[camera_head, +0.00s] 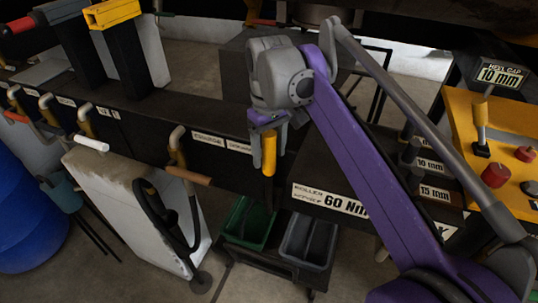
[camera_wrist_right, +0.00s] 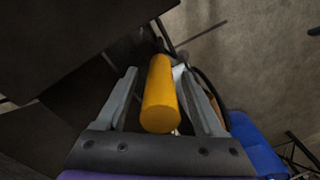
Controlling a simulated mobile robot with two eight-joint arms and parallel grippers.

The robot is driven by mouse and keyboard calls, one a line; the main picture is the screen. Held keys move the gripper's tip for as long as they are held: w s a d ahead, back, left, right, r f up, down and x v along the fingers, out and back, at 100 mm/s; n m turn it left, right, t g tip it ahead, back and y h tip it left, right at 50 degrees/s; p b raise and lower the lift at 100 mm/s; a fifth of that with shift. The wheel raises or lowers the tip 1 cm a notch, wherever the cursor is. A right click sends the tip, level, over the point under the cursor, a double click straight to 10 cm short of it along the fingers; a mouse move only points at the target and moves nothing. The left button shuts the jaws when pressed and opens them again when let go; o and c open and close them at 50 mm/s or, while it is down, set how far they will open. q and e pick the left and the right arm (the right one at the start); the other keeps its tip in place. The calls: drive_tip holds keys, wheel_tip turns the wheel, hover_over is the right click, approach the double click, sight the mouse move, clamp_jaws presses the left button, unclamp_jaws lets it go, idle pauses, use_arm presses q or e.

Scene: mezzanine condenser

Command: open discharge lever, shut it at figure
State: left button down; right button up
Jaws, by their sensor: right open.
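A lever with a yellow cylindrical grip (camera_head: 269,154) hangs at the front of the dark bench, beside a partly readable white label (camera_head: 208,139). I take it to be the discharge lever, but cannot confirm this from the label. My right gripper (camera_head: 268,120) is at its upper part, reaching down from the purple arm. In the right wrist view the yellow grip (camera_wrist_right: 160,95) lies between the two grey fingers of my open right gripper (camera_wrist_right: 157,75), with gaps visible at its sides. My left gripper is not in view.
Several bent tan handles (camera_head: 177,150) line the bench front to the left. A green bin (camera_head: 247,222) and a grey bin (camera_head: 308,240) stand below. A yellow control panel (camera_head: 490,150) with red knobs and a "10 MM" sign (camera_head: 501,75) is at right.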

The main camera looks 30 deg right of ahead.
drive_tip(key=shift+f, duration=0.5)
clamp_jaws()
idle(1.2)
